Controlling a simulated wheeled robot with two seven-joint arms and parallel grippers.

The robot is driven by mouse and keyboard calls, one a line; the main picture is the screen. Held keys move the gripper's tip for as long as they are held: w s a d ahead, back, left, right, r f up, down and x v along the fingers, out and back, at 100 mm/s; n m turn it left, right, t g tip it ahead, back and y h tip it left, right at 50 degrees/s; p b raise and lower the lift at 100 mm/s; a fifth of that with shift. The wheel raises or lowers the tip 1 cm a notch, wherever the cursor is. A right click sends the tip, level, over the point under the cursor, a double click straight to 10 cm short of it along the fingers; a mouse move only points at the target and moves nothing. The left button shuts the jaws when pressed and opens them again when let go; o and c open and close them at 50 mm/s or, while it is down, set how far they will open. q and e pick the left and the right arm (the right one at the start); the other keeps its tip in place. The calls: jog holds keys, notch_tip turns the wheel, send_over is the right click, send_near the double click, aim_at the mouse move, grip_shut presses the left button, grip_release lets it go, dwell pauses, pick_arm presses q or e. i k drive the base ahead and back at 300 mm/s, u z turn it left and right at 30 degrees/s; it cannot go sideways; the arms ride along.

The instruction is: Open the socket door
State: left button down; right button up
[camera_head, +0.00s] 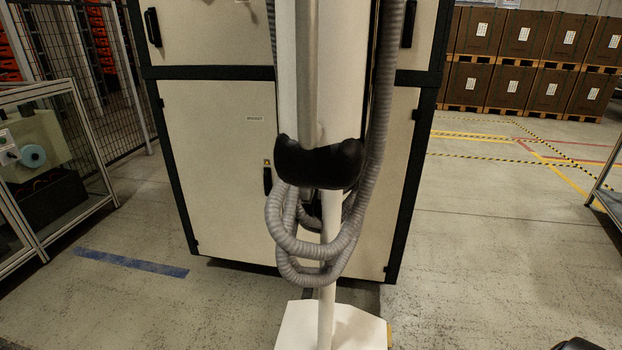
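A cream cabinet with a black frame stands ahead, with a closed lower door (215,160) and a closed upper door (210,35) on its left side. The lower door has a small label (255,118) and a dark handle (267,181). The upper door has a black handle (152,27). I cannot tell which panel is the socket door. A white column (302,70) with a black padded part (318,163) and looped grey hoses (300,247) stands in front and hides the cabinet's middle. Neither gripper is visible.
The column's white base plate (347,328) stands on the floor at the bottom centre. A framed glass enclosure (60,165) is at left, before a black mesh fence. Stacked brown boxes (520,37) are at the back right.

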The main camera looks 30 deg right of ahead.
aim_at(223, 134)
jog(key=z, duration=0.2)
jog(key=i, duration=0.2)
jog(key=u, duration=1.45)
jog(key=i, duration=2.65)
jog(key=z, duration=4.15)
jog(key=i, duration=0.5)
jog(key=z, duration=0.2)
